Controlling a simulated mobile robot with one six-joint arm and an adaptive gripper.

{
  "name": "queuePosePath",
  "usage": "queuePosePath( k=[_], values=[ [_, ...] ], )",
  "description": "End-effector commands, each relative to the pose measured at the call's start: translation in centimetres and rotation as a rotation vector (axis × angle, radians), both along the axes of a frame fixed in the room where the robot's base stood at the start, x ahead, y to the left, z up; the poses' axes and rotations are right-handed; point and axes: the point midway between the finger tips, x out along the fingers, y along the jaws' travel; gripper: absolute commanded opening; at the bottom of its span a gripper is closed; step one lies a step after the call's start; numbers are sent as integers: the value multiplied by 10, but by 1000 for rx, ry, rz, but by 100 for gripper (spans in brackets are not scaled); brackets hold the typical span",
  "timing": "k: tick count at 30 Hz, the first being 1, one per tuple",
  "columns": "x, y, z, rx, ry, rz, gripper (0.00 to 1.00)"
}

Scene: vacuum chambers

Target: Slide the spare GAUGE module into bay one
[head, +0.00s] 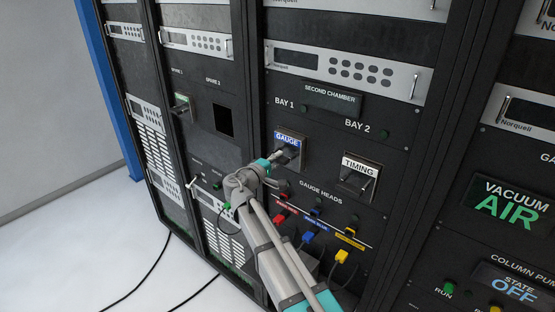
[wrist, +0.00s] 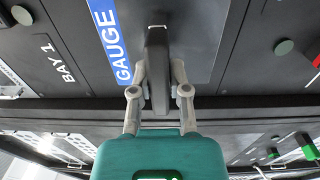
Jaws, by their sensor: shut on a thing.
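The GAUGE module (head: 290,138), a dark plate with a blue and white label, sits at bay one under the BAY 1 lettering. Its plate fills the top of the wrist view (wrist: 200,40). My gripper (head: 278,157) is shut on the module's dark upright handle (wrist: 157,45); in the wrist view the two fingers (wrist: 159,75) press on it from both sides. The module looks in or very close to the bay opening; I cannot tell whether its face is fully flush. My arm hides the area below the handle.
The TIMING module (head: 361,170) sits in bay two at right. The spare 1 slot holds a green-labelled module (head: 182,105); the spare 2 slot (head: 223,120) is a dark opening. Coloured gauge-head plugs (head: 308,237) and cables lie below the bays. White floor (head: 75,250) is open at left.

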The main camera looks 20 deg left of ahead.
Motion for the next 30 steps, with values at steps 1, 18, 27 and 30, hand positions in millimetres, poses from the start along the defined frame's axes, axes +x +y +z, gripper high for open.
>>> queuePosePath(
  k=[1,18,27,30],
  values=[
    [1,0,1,-2,-1,0,0],
    [7,-3,1,-2,-1,0,0],
    [7,-3,1,-2,-1,0,0],
    [8,-3,1,-2,-2,0,0]
  ],
)
